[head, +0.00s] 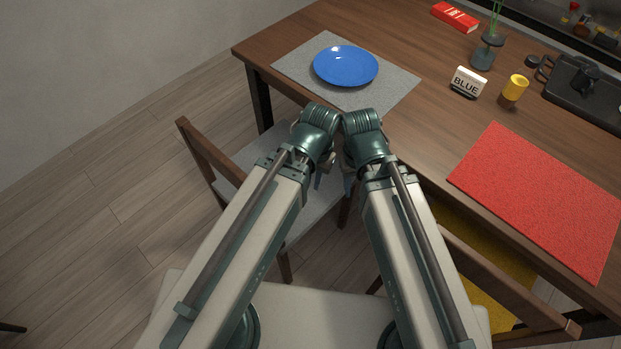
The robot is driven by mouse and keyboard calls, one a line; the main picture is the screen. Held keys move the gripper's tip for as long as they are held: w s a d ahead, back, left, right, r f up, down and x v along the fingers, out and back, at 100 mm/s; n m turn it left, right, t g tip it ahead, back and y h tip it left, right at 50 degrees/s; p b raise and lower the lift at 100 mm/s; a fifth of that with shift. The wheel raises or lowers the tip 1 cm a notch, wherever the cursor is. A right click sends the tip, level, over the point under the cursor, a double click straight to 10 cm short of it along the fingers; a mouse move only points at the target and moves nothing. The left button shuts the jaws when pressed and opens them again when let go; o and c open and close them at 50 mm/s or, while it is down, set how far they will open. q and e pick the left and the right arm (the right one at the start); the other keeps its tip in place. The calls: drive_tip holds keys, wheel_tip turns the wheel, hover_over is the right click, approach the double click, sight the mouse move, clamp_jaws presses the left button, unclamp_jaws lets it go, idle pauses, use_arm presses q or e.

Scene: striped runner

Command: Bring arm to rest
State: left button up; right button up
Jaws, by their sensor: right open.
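My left arm comes in from the lower left, and its folded joint is near the picture's middle. Small parts of my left gripper (322,172) show below that joint, mostly hidden, so its jaws cannot be made out. My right arm lies beside it, its folded joint close to the left one. My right gripper (347,182) shows only in small part below its joint, open, with nothing seen in it. Both grippers are in front of the table's near edge, over a grey-seated chair (250,160).
A yellow-seated chair (480,275) stands at right.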

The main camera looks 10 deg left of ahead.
use_arm(q)
drive_tip(key=shift+s+a+y, duration=0.3)
drive_tip(key=shift+a+y, duration=0.05)
drive_tip(key=shift+y, duration=0.05)
drive_tip(key=shift+r, duration=0.15)
wheel_tip(320, 180, up, 16)
drive_tip(key=p, duration=1.6)
drive_tip(key=shift+r, duration=0.15)
drive_tip(key=shift+p, duration=0.3)
